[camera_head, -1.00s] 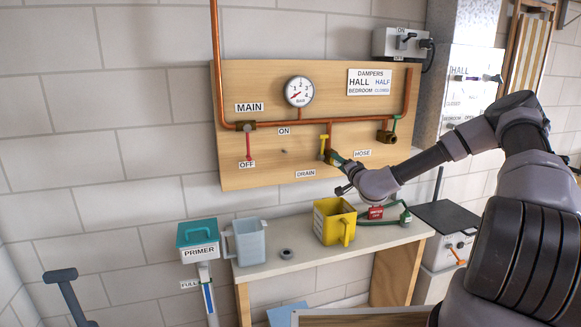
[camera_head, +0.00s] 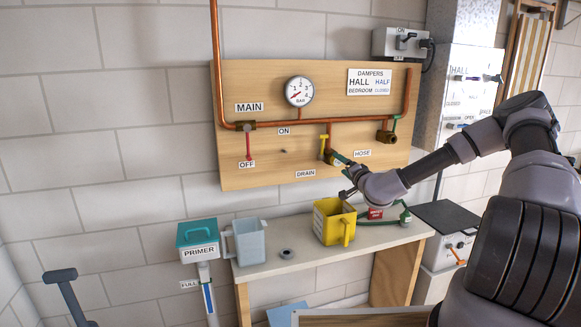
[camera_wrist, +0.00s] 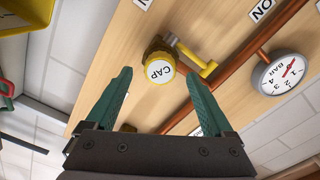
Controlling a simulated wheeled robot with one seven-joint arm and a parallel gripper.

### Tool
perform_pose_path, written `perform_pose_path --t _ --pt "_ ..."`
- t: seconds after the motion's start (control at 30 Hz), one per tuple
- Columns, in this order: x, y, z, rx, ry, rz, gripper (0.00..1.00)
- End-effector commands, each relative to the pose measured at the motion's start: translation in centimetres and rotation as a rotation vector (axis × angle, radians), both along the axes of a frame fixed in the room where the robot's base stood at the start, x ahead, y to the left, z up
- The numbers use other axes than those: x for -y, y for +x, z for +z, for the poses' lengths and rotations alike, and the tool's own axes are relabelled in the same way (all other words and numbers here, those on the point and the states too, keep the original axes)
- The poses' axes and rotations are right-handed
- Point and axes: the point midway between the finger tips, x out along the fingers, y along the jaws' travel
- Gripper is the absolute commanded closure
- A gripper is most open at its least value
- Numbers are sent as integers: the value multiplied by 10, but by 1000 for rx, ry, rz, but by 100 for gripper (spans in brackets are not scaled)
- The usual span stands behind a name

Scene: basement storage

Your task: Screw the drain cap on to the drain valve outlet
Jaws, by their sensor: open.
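In the wrist view, the drain cap (camera_wrist: 160,71), a round white face marked CAP with a yellow rim, sits at the end of the brass drain valve outlet (camera_wrist: 156,46). Whether it is threaded on tightly cannot be told. The valve's yellow lever (camera_wrist: 199,62) shows beside it. My gripper (camera_wrist: 158,74) is open, its two green fingers apart, with the cap showing beyond and between the tips, clear of both. In the head view the drain valve (camera_head: 329,154) is on the board above the DRAIN label, and my gripper (camera_head: 342,160) reaches it from the lower right, hiding the cap.
A yellow jug (camera_head: 334,222), a pale blue-grey jug (camera_head: 249,241), a dark ring (camera_head: 286,253) and a green hose (camera_head: 393,220) with a red tag are on the bench (camera_head: 300,262). Copper pipe (camera_head: 350,120) and a gauge (camera_head: 299,92) are on the wooden board above.

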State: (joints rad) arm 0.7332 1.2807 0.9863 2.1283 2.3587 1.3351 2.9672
Motion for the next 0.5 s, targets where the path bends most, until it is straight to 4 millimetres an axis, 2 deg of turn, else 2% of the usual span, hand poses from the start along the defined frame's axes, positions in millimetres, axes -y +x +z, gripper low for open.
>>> perform_pose_path --t 0.5 --pt "13 -40 0 -1 0 -1 13"
